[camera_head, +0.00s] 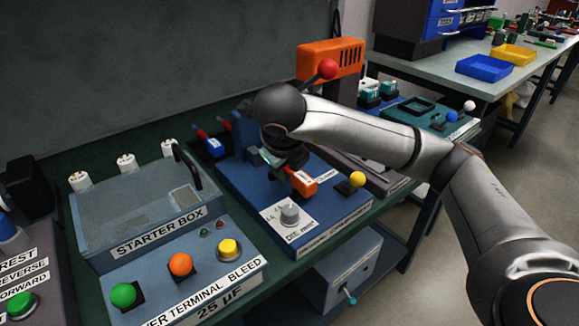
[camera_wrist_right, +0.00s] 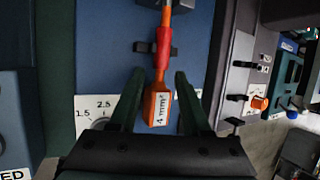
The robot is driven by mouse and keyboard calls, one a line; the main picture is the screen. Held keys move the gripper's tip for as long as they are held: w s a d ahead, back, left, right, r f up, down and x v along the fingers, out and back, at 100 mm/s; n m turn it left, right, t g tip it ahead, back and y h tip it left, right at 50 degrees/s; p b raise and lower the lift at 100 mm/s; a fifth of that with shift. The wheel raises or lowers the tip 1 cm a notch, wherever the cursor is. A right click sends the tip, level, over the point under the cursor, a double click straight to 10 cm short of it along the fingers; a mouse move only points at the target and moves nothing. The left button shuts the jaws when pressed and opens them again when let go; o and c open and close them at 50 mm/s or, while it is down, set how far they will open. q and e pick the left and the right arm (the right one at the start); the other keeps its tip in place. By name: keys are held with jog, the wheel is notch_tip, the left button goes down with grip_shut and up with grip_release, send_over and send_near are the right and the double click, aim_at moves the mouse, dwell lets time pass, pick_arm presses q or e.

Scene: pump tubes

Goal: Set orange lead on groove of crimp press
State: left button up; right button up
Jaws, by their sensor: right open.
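The orange lead (camera_wrist_right: 157,104) has a red sleeve and a tag marked "4 mm²". In the wrist view its red sleeve lies across a black bracket on the blue base. Its orange tag also shows in the head view (camera_head: 304,183). My right gripper (camera_wrist_right: 160,72) is open, with one finger on each side of the lead and gaps between. In the head view the right gripper (camera_head: 283,160) is over the crimp press (camera_head: 346,213), and my arm hides part of the press. Whether the black bracket is the groove, I cannot tell. My left gripper is not in view.
A starter box (camera_head: 150,215) stands left of the press. A red-sleeved lead with a blue tag (camera_head: 215,147) lies at the press's left. A yellow knob (camera_head: 357,180) stands front right.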

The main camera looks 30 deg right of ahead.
jog(key=shift+a+r, duration=0.1)
jog(key=shift+r, duration=0.2)
jog(key=shift+p+v, duration=0.45)
jog(key=shift+v, duration=0.55)
jog(key=shift+p+v, duration=0.7)
jog(key=shift+v, duration=0.45)
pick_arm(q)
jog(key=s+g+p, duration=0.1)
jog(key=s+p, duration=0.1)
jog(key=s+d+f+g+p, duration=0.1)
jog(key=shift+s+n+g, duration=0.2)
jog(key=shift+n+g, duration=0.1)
pick_arm(e)
jog(key=v, duration=0.7)
jog(key=shift+s+a+r, duration=0.15)
jog(key=shift+s+r, duration=0.05)
jog(key=shift+s, duration=0.15)
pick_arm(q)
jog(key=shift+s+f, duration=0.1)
